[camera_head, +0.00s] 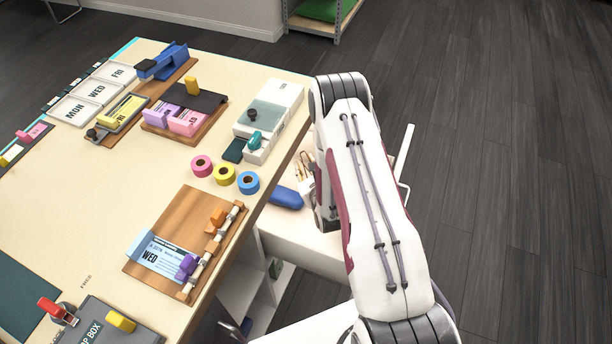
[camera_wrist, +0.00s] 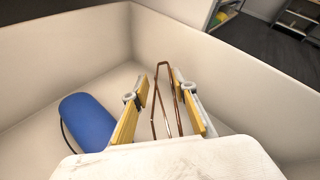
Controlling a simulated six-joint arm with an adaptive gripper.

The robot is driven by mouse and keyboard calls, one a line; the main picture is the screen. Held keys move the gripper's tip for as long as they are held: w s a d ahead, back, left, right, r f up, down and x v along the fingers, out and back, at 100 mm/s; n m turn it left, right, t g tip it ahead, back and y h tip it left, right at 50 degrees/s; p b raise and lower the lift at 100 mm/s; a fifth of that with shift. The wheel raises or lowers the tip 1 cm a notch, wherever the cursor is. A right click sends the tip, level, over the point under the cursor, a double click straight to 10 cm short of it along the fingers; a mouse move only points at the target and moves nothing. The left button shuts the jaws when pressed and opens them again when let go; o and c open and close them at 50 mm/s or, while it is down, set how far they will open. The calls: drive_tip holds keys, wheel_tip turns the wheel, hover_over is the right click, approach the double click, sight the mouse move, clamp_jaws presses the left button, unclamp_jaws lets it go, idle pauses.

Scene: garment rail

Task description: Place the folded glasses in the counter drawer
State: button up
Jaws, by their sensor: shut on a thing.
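The folded glasses (camera_wrist: 166,100), with a thin brown frame, stand between the yellow-padded fingers of my gripper (camera_wrist: 161,92) in the wrist view. My gripper is shut on them. It is inside the open white counter drawer (camera_wrist: 225,72), whose walls rise around it. A blue rounded case (camera_wrist: 88,121) lies on the drawer floor to the left of the gripper. In the head view the drawer (camera_head: 303,242) sticks out from the counter's right side, and the blue case (camera_head: 286,197) shows in it. My arm hides much of the drawer there. I cannot tell whether the glasses touch the floor.
The counter top (camera_head: 110,190) holds weekday trays, a wooden board (camera_head: 180,228), tape rolls (camera_head: 223,174) and a white box (camera_head: 270,108) near its right edge. A shelf (camera_head: 322,16) stands at the back. Dark floor lies open on the right.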

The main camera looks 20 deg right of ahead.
sight(306, 175)
drive_tip(key=shift+f, duration=0.55)
drive_tip(key=shift+f, duration=2.1)
drive_tip(key=shift+f, duration=0.15)
drive_tip(key=o, duration=0.7)
drive_tip(key=shift+c, duration=0.2)
drive_tip(key=shift+s+r, duration=0.1)
drive_tip(key=shift+r, duration=0.1)
